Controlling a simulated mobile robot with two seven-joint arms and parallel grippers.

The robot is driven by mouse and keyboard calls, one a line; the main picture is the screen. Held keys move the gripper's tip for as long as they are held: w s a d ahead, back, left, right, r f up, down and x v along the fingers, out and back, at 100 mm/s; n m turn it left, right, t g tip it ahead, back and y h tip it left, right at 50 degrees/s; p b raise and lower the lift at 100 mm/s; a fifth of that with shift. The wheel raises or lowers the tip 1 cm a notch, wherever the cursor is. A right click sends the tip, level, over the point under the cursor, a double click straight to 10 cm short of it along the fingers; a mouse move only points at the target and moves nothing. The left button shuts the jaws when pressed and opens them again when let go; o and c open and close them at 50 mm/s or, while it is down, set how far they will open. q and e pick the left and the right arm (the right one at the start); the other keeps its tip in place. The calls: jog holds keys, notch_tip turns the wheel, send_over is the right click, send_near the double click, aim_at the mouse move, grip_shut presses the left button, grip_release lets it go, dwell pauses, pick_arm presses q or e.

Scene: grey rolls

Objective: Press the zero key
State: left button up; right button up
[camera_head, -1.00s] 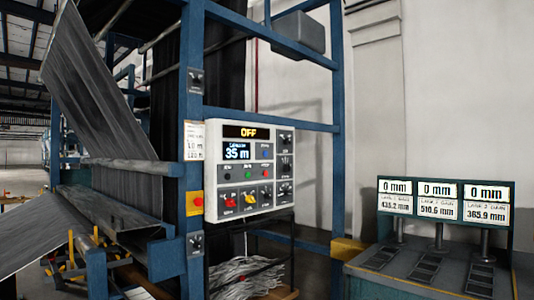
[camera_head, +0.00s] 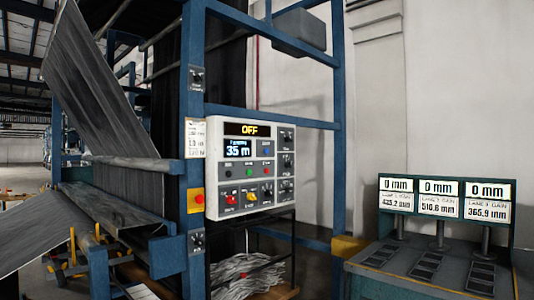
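A light grey control panel (camera_head: 251,168) hangs on a blue machine frame. A blue button (camera_head: 267,151) sits right of the screen. Below it is a row with a green button (camera_head: 250,171) and a red button (camera_head: 267,171), then larger red (camera_head: 231,199) and yellow (camera_head: 251,197) controls. Dark knobs line the right edge. The key labels are too small to read, so I cannot tell which is the zero key. Neither of my grippers is in view.
A measuring stand (camera_head: 437,272) at the right has three displays, each reading 0 mm. A red button on a yellow box (camera_head: 196,201) is on the blue post (camera_head: 194,85). Grey fabric (camera_head: 98,95) runs over rollers at the left. Loose strips (camera_head: 241,272) lie beneath the panel.

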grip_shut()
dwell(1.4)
